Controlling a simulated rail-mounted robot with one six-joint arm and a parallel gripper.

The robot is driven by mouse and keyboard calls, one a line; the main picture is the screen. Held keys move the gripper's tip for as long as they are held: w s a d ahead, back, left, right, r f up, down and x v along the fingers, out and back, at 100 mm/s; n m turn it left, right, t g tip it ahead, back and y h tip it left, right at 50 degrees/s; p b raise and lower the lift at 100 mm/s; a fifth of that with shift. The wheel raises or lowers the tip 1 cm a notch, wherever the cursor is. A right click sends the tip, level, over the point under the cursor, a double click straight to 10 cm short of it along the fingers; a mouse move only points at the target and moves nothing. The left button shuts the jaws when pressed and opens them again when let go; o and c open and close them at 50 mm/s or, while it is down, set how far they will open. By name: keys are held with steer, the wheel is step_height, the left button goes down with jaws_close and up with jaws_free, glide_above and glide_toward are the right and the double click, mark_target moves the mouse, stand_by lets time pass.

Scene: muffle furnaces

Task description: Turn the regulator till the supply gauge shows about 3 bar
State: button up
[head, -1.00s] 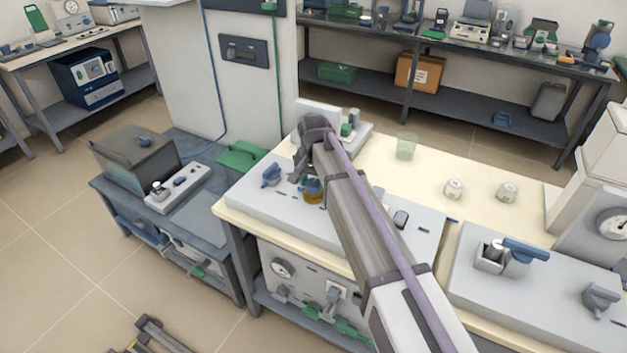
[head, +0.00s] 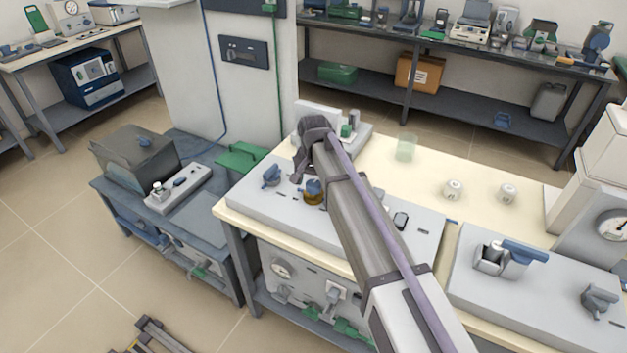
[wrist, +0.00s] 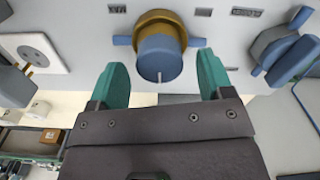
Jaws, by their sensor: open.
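The regulator (head: 314,192), a blue knob in a brass collar, stands on the grey bench panel, with blue stubs at both sides in the wrist view (wrist: 160,58). A pale mark shows on the knob's near edge. My gripper (wrist: 162,80) is open, its teal fingers apart on either side of the knob's near end, with gaps and nothing held. In the head view, my gripper (head: 302,175) is just above and left of the regulator.
A blue valve handle (head: 271,175) stands left of the regulator; a blue handle also shows at right in the wrist view (wrist: 280,48). A glass beaker (head: 405,148) and two small white pots (head: 453,189) stand on the cream bench top, with clear room between.

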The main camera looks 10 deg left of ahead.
mark_target(314, 184)
step_height(314, 184, up, 10)
steer(key=p, duration=0.9)
steer(key=shift+r+p, duration=0.2)
steer(key=shift+p, duration=0.1)
steer(key=s+d, duration=1.1)
steer(key=d, duration=0.4)
steer(key=s+d+n, duration=0.1)
steer(key=s+d, duration=1.1)
steer(key=d, duration=0.3)
steer(key=shift+d, duration=0.2)
